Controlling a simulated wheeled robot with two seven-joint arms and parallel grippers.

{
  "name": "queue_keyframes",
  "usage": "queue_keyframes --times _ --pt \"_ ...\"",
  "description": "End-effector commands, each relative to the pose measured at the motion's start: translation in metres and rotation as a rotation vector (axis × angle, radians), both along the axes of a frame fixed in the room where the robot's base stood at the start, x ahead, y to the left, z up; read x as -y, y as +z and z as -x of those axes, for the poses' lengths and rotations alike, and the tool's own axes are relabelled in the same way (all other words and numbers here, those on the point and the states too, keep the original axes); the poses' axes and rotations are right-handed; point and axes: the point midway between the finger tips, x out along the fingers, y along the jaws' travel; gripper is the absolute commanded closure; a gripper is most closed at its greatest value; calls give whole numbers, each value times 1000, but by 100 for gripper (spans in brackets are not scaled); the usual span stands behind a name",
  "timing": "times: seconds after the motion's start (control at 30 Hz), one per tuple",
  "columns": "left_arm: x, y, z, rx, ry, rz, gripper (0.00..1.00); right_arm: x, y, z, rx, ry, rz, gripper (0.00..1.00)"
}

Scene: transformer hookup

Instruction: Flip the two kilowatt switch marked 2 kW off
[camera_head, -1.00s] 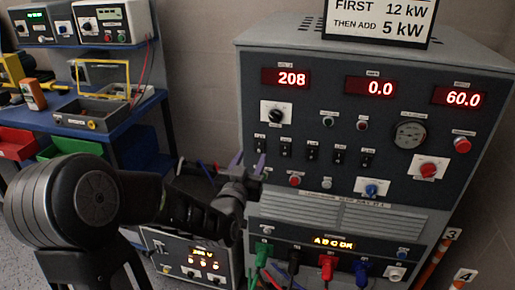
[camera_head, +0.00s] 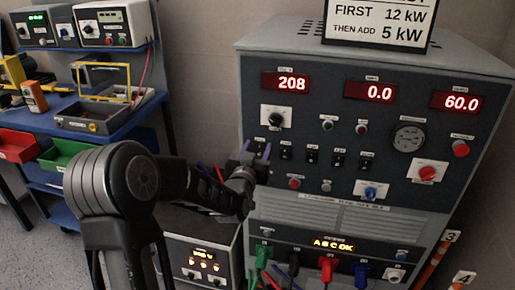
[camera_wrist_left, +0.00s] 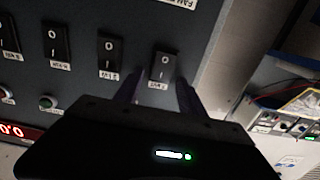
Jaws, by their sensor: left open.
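A row of small black rocker switches crosses the grey load bank panel (camera_head: 400,95). In the head view the leftmost switch is partly covered by my left gripper (camera_head: 257,150), which is at the panel. In the left wrist view, which shows the panel upside down, the end switch (camera_wrist_left: 163,66) sits between the purple fingertips of my left gripper (camera_wrist_left: 160,78). The gripper is open, one finger on each side; contact cannot be told. The small label (camera_wrist_left: 158,85) by this switch seems to read 2 kW, but is blurred. My right gripper is not in view.
Neighbouring switches (camera_wrist_left: 110,48) stand close beside it. Red displays (camera_head: 285,82), buttons and knobs surround the row. Coloured cable plugs (camera_head: 327,265) stick out below. A lit box (camera_head: 205,255) stands at lower left, and a blue bench (camera_head: 120,115) behind.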

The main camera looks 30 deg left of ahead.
Motion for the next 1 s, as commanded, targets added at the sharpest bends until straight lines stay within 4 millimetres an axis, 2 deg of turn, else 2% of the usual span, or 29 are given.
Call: queue_keyframes --times 0.2,0.77,1.0 --pt "0 0 0 0 0 0 53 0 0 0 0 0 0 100" --pt "0 0 0 0 0 0 99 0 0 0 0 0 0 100" --pt "0 0 0 0 0 0 100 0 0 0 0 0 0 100"
